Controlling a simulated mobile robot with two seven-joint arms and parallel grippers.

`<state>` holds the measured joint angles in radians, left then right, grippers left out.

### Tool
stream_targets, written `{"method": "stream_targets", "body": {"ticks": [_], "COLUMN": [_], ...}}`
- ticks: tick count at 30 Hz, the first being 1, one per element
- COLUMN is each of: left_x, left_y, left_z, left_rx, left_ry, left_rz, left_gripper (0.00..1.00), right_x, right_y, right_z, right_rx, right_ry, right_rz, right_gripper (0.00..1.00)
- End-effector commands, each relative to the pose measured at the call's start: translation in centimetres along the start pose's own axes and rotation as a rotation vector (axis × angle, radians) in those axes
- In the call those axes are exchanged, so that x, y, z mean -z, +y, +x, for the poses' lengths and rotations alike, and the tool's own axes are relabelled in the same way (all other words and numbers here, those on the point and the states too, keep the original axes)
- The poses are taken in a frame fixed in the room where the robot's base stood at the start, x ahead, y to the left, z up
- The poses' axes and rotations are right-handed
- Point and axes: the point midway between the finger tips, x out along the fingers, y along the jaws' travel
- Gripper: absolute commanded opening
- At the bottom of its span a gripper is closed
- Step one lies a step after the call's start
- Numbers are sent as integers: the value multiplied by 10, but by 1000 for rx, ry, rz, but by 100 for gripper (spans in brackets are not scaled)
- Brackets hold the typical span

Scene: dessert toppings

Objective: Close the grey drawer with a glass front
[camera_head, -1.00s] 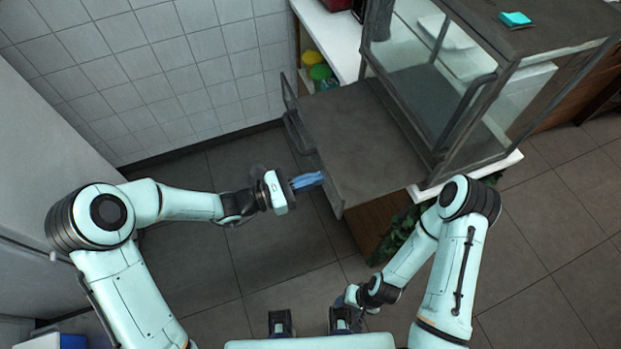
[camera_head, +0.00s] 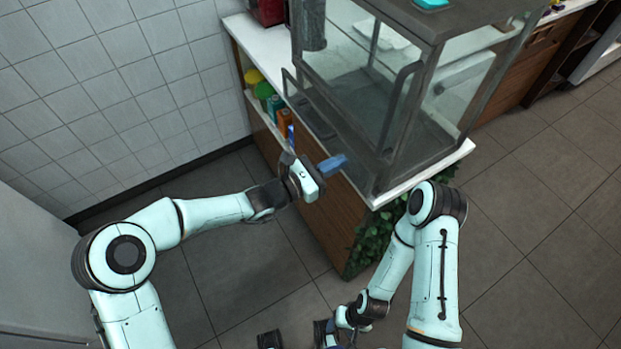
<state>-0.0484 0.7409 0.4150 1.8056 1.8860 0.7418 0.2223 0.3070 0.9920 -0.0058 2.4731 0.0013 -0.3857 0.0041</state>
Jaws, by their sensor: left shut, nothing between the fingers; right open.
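The grey drawer (camera_head: 318,118) belongs to the grey glass-walled cabinet (camera_head: 437,85) on the white counter. It is mostly inside the cabinet, and only a narrow strip of its grey floor shows behind its glass front. My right gripper (camera_head: 338,334) is open, low at the bottom edge, far from the drawer and partly cut off.
The white counter (camera_head: 262,38) has a wooden side (camera_head: 335,215), with green leaves (camera_head: 378,245) at its near corner. Yellow, green and orange containers (camera_head: 266,92) stand on a shelf beside it. A teal item (camera_head: 432,3) lies on the cabinet. The tiled floor (camera_head: 520,235) at right is clear.

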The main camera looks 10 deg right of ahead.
Motion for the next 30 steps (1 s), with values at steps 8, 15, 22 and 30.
{"method": "stream_targets", "body": {"ticks": [8,15,22,30], "left_x": [0,-1,-2,-4], "left_y": [0,0,0,5], "left_z": [36,42,42,36], "left_rx": [1,0,0,0], "left_ry": [-1,-1,-3,-6], "left_rz": [0,0,1,1], "left_gripper": [0,0,0,0], "right_x": [0,0,0,0], "right_y": [3,4,4,3], "right_z": [9,9,9,7], "right_rx": [-1,-1,-1,-1], "right_ry": [-3,-3,-3,-2], "right_rz": [1,1,1,1], "right_gripper": [58,58,58,58]}}
